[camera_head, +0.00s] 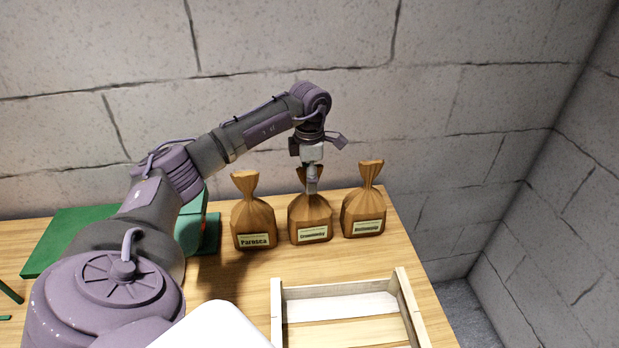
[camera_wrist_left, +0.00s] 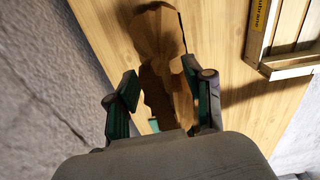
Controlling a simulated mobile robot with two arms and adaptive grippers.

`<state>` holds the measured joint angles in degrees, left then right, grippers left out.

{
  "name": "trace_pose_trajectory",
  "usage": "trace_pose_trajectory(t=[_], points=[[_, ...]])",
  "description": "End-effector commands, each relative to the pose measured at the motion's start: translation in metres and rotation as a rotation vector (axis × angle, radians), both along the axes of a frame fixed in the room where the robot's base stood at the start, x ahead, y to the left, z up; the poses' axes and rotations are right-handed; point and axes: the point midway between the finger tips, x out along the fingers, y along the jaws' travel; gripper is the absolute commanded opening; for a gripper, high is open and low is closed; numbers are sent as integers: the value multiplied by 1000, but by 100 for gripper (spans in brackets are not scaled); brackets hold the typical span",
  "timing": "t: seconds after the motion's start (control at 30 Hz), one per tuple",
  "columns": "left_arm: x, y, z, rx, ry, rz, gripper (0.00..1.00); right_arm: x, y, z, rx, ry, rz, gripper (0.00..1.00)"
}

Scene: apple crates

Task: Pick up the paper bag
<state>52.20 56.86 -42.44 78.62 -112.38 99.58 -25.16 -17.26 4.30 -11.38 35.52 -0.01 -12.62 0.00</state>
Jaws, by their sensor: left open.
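Three brown paper bags with twisted tops and pale labels stand upright in a row on the wooden table: a left one (camera_head: 253,217), a middle one (camera_head: 309,217) and a right one (camera_head: 363,213). My left gripper (camera_head: 312,180) points down at the neck of the middle bag and partly hides its top. In the left wrist view, the two fingers of my left gripper (camera_wrist_left: 160,98) are apart, with shadowed brown paper (camera_wrist_left: 155,45) showing between and beyond them. I cannot tell whether the fingers touch the bag. My right gripper is out of view.
An open wooden crate (camera_head: 277,312) stands at the front of the table (camera_head: 235,275); a crate edge also shows in the wrist view (camera_wrist_left: 257,40). Green objects (camera_head: 58,240) lie at the left. A stone block wall (camera_head: 450,100) rises close behind the bags.

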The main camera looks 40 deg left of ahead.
Motion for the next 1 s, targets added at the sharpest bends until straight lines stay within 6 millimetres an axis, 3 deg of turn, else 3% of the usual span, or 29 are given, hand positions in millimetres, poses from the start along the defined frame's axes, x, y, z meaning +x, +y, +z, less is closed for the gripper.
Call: trace_pose_trajectory(t=[0.13, 0.43, 1.0], points=[[0, 0, 0, 0, 0, 0, 49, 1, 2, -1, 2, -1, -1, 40], [0, 0, 0, 0, 0, 0, 0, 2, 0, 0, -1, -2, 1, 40], [1, 0, 3, 0, -4, 1, 0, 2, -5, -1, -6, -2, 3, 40]])
